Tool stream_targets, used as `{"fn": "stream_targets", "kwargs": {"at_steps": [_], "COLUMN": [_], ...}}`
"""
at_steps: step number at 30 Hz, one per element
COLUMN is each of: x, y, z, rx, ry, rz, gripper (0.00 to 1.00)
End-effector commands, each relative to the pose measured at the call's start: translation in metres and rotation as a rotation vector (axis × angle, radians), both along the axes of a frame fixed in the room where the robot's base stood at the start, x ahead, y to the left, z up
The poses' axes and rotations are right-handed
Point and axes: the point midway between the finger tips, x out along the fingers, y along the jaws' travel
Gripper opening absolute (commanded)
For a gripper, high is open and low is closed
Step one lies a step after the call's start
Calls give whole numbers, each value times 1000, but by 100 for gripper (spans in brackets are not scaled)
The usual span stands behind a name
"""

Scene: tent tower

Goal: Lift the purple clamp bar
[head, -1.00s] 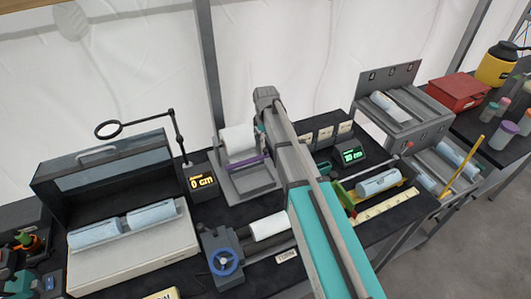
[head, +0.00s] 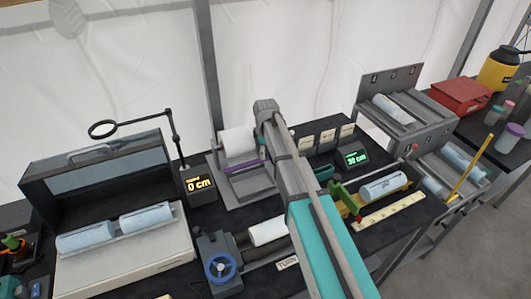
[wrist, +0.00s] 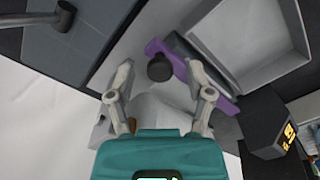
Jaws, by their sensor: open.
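The purple clamp bar (head: 247,167) lies across the front of a grey stand (head: 246,187) that holds a white roll (head: 237,141). My arm hides the bar's right end in the head view. In the wrist view the purple bar (wrist: 223,103) runs diagonally beyond my fingertips, with a dark round knob (wrist: 160,67) near it. My gripper (wrist: 160,80) is open, its two fingers spread on either side of the knob and the pale roll. The fingers look empty; whether the right one touches the bar I cannot tell. In the head view the fingers are hidden behind my arm.
A small display (head: 200,187) reading 0 cm stands left of the stand, beside a magnifier arm (head: 178,140). A vice with a blue wheel (head: 222,265) is in front. A green-lit display (head: 355,158) and a roll in a cradle (head: 382,186) are to the right.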

Motion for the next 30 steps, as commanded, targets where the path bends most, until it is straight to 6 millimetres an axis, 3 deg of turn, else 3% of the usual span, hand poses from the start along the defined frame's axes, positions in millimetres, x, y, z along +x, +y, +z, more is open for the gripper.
{"fn": "stream_targets", "kwargs": {"at_steps": [6, 17, 30], "x": [0, 0, 0], "y": [0, 0, -4], "z": [0, 0, 3], "rx": [0, 0, -11], "ry": [0, 0, -4], "rz": [0, 0, -6], "gripper": [66, 0, 0]}}
